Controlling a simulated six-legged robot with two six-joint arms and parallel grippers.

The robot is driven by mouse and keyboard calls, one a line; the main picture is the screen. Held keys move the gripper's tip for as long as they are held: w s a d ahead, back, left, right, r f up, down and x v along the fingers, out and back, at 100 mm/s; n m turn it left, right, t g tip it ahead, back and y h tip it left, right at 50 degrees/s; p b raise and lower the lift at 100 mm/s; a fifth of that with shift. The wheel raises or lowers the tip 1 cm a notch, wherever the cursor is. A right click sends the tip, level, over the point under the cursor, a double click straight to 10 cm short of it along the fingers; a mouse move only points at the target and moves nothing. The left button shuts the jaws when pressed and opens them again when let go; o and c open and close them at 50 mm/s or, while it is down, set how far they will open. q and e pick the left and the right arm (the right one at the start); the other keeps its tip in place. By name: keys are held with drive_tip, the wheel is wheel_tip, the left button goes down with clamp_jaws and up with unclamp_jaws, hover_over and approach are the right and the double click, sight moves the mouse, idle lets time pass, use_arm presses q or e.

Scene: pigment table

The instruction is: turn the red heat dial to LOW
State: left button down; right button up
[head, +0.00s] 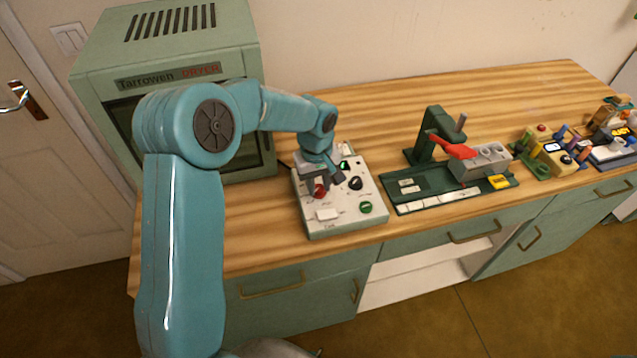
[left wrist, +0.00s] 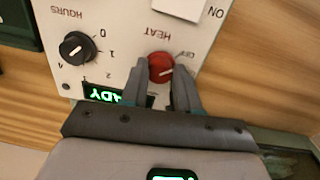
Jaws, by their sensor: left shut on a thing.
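The red heat dial (head: 319,191) sits on the pale control panel (head: 346,220) under my left gripper (head: 322,179). In the left wrist view the dial (left wrist: 161,65) is round and red with a short white mark, between the two fingers of my left gripper (left wrist: 162,72). The fingers are shut on it. The lettering shows upside down: HEAT is printed beside the dial and OFF is near its right side. My right gripper is not in view.
A black HOURS dial (left wrist: 76,48) is beside the red one. A lit green display (left wrist: 104,94) and a white ON button (left wrist: 182,8) are close. A green button (head: 366,207) is at the panel's front. The dryer (head: 170,60) stands behind; a green press (head: 432,150) stands right.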

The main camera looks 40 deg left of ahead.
use_arm(q)
drive_tip(key=m, duration=0.4)
drive_tip(key=shift+b, duration=0.4)
drive_tip(key=shift+m, duration=1.8)
drive_tip(key=shift+r, duration=0.1)
drive_tip(key=c, duration=0.8)
unclamp_jaws()
drive_tip(key=r, duration=1.6)
drive_tip(key=shift+a+r+b, duration=0.15)
drive_tip(key=shift+a+b, duration=0.15)
drive_tip(key=shift+a, duration=0.05)
drive_tip(key=shift+s, duration=0.1)
